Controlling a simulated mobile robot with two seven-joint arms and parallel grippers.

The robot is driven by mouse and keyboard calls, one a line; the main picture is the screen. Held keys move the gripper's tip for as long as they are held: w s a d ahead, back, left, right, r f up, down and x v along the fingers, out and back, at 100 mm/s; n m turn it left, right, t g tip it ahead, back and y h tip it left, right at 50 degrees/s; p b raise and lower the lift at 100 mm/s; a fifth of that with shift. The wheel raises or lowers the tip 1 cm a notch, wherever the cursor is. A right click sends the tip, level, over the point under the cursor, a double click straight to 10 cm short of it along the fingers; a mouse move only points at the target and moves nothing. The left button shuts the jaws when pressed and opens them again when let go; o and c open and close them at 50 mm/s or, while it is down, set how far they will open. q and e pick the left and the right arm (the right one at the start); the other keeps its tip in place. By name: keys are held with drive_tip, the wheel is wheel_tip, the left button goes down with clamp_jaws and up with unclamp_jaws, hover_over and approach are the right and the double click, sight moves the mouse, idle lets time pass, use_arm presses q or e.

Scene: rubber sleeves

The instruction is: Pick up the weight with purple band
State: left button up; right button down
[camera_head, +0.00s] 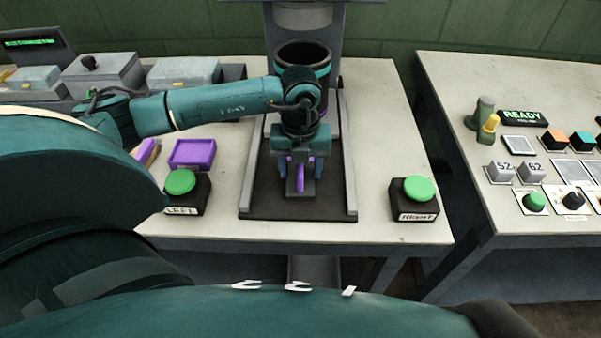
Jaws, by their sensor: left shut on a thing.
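The weight with the purple band (301,183) is a small grey block with a purple stripe down its middle. It is at the front of the dark platform (260,205), between the two side rails. My left gripper (301,165) points down over it and is shut on it, one finger on each side. Whether the weight touches the platform or is slightly above it, I cannot tell. My right gripper is not in view.
A dark cylinder with a teal ring (303,55) stands behind my gripper. Green buttons on dark boxes stand left (180,182) and right (419,189). A purple tray (192,154) lies at left. A second table (460,80) with controls is at right.

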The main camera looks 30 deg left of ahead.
use_arm(q)
drive_tip(key=shift+w+r, duration=0.1)
drive_tip(key=c, duration=0.3)
